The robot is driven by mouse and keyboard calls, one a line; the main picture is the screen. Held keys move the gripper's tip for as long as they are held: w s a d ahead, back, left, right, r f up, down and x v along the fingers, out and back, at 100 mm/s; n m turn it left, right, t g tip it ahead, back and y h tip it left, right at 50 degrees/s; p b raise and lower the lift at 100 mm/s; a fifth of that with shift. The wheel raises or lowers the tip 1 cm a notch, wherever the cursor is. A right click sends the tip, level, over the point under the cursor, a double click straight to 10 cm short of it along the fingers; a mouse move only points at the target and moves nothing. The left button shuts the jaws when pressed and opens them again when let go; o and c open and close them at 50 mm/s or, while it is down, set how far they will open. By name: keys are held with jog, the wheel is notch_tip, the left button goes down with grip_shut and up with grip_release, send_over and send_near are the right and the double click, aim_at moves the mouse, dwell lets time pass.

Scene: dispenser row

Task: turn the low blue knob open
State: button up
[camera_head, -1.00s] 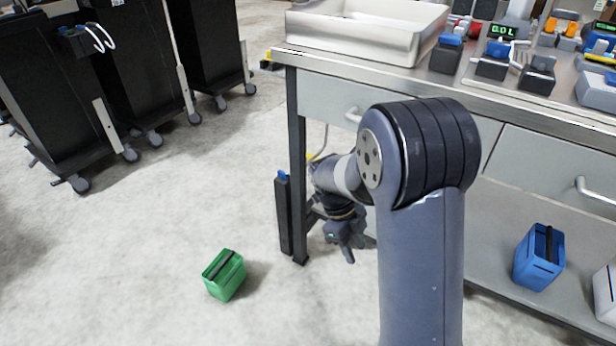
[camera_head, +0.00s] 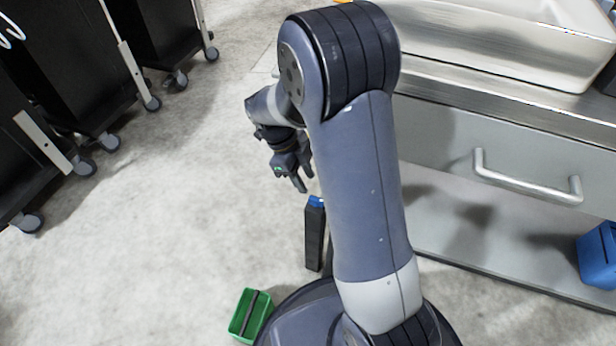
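A small blue piece (camera_head: 317,201), which looks like the low blue knob, sits on top of a slim dark post (camera_head: 315,240) low beside the bench. Its exact turn cannot be made out. My gripper (camera_head: 302,183) hangs pointing down, just up and left of the blue piece in the picture. They appear apart, though the depth between them is unclear. Nothing shows in the gripper, and its finger gap is too small to judge. My arm hides the floor and bench leg right of the post.
The bench with a drawer handle (camera_head: 528,183) and a steel tray (camera_head: 490,45) fills the right. A green bin (camera_head: 240,314) stands on the floor by my base. A blue bin (camera_head: 598,256) is on the lower shelf. Black wheeled cabinets (camera_head: 70,75) stand left. Floor between is clear.

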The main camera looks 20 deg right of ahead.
aim_at(316, 199)
jog(key=b+x, duration=0.2)
jog(key=x, duration=0.5)
jog(key=shift+b, duration=0.4)
grip_shut()
